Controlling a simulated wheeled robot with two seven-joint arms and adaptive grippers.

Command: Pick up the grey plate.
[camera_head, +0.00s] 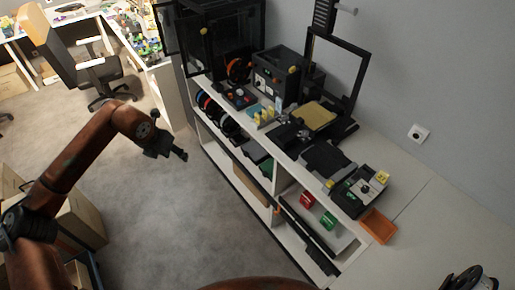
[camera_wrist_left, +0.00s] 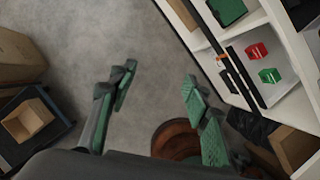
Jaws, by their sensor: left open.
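A dark grey flat plate (camera_head: 328,159) lies on the top of the white shelf unit in the head view, between the machine with the yellow sheet and the small black device. I take it for the grey plate, but its shade is close to black. My left gripper (camera_head: 176,153) is over the grey floor, left of the shelf unit and well apart from the plate. In the left wrist view my left gripper (camera_wrist_left: 158,84) is open, with bare floor between its green-padded fingers. The plate cannot be made out there.
The white shelf unit (camera_head: 234,160) holds spools, a red box (camera_head: 307,199) and a green box (camera_head: 327,221). An orange tray (camera_head: 378,226) sits at its top's near edge. An upright black frame (camera_head: 337,70) stands behind the plate. Cartons (camera_head: 83,222) are at left; the floor between is clear.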

